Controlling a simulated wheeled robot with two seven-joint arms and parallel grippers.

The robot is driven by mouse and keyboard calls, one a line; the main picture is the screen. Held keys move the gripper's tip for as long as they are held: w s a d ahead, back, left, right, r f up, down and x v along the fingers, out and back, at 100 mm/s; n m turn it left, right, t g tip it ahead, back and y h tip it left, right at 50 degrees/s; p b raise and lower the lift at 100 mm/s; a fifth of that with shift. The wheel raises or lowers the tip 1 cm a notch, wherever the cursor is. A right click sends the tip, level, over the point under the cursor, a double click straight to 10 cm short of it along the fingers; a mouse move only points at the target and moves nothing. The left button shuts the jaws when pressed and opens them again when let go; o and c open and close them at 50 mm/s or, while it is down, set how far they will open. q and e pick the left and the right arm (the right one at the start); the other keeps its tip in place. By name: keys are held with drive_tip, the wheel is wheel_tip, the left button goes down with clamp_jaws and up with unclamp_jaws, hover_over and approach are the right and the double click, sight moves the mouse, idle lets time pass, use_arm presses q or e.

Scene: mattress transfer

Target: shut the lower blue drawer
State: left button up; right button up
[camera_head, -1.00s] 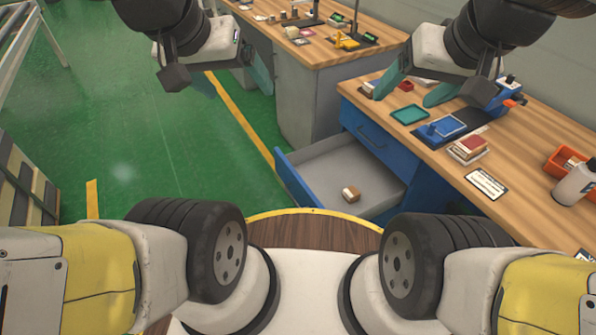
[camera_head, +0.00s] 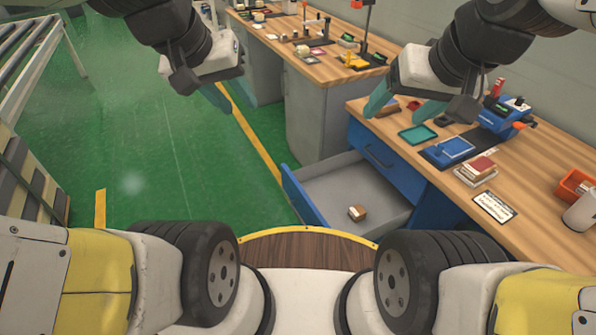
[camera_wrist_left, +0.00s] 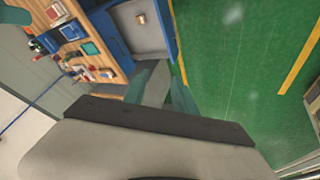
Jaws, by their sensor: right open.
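The lower blue drawer (camera_head: 303,199) is pulled open beneath the wooden workbench, its grey inside showing. A small brown and white box (camera_head: 357,213) lies on the drawer floor. The drawer also shows at the top of the left wrist view (camera_wrist_left: 172,38). My left gripper (camera_head: 216,97) hangs over the green floor, left of the drawer and apart from it. Its fingers are apart and empty in the left wrist view (camera_wrist_left: 162,88). My right gripper (camera_head: 404,103) is open in front of the workbench top and shows nothing between its fingers.
The workbench (camera_head: 545,165) holds a teal tray (camera_head: 418,134), a blue fixture (camera_head: 448,150), an orange bin (camera_head: 576,186) and a bottle (camera_head: 582,212). An upper blue drawer (camera_head: 384,163) appears shut. A second bench (camera_head: 310,70) stands behind. Green floor (camera_head: 150,150) is clear at left.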

use_arm(q)
drive_tip(key=w, duration=0.2)
drive_tip(key=w+f+n, duration=0.1)
drive_tip(key=w, duration=0.1)
drive_tip(key=w+d+f+n+g+h, duration=0.1)
drive_tip(key=shift+w+d+f, duration=0.1)
drive_tip(key=shift+w+f, duration=0.1)
drive_tip(key=shift+w, duration=0.2)
clamp_jaws()
drive_tip(key=w+f+n+g+h, duration=0.25)
drive_tip(key=w+f+n, duration=0.65)
drive_tip(key=w+f, duration=0.65)
drive_tip(key=w+a+f+n+t+h, duration=0.1)
drive_tip(key=w+a+f+n, duration=0.15)
drive_tip(key=f, duration=0.55)
drive_tip(key=w+a+f+n+t+h, duration=0.1)
drive_tip(key=w+f+n, duration=0.3)
drive_tip(key=f, duration=0.4)
drive_tip(key=n, duration=0.6)
approach(295, 187)
wheel_tip(295, 187, down, 4)
drive_tip(key=d, duration=0.1)
drive_tip(key=w+d, duration=0.1)
drive_tip(key=d, duration=0.1)
drive_tip(key=shift+w+t, duration=0.1)
drive_tip(key=shift+t, duration=0.25)
drive_tip(key=shift+w+d, duration=0.3)
drive_tip(key=shift+d, duration=0.15)
